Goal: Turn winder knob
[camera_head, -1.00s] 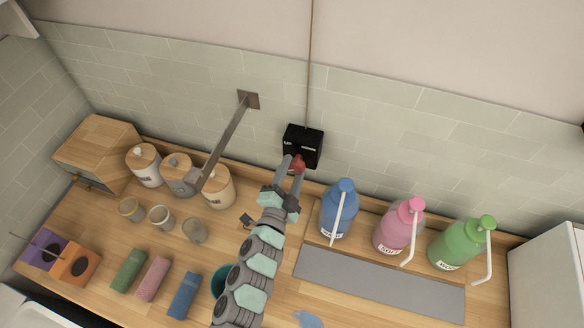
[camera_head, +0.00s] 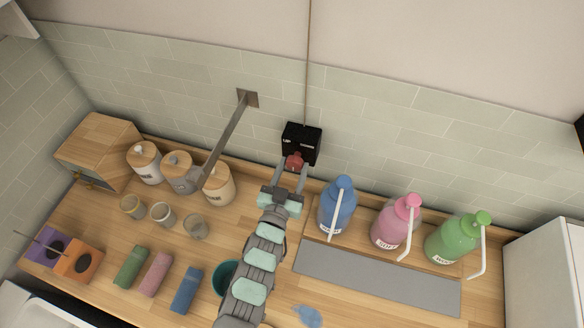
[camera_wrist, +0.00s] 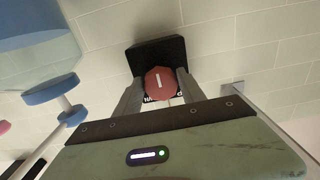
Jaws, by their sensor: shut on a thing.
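The winder is a black box (camera_head: 303,138) fixed to the wall at the counter's back, with a thin cord running up from it. Its round red knob (camera_head: 293,161) faces out. My gripper (camera_head: 292,172) reaches the knob from the front, one finger on each side, and is shut on it. In the wrist view the red knob (camera_wrist: 159,83) sits between the two fingers (camera_wrist: 160,92), with a white mark pointing nearly up and down. The black box (camera_wrist: 157,52) shows behind it, with white lettering partly hidden by the knob and fingers.
Blue (camera_head: 338,207), pink (camera_head: 397,223) and green (camera_head: 459,238) pump bottles stand right of my arm. A metal wall bar (camera_head: 229,135) and lidded canisters (camera_head: 177,170) are to the left. A teal cup (camera_head: 222,279) is close beside my arm.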

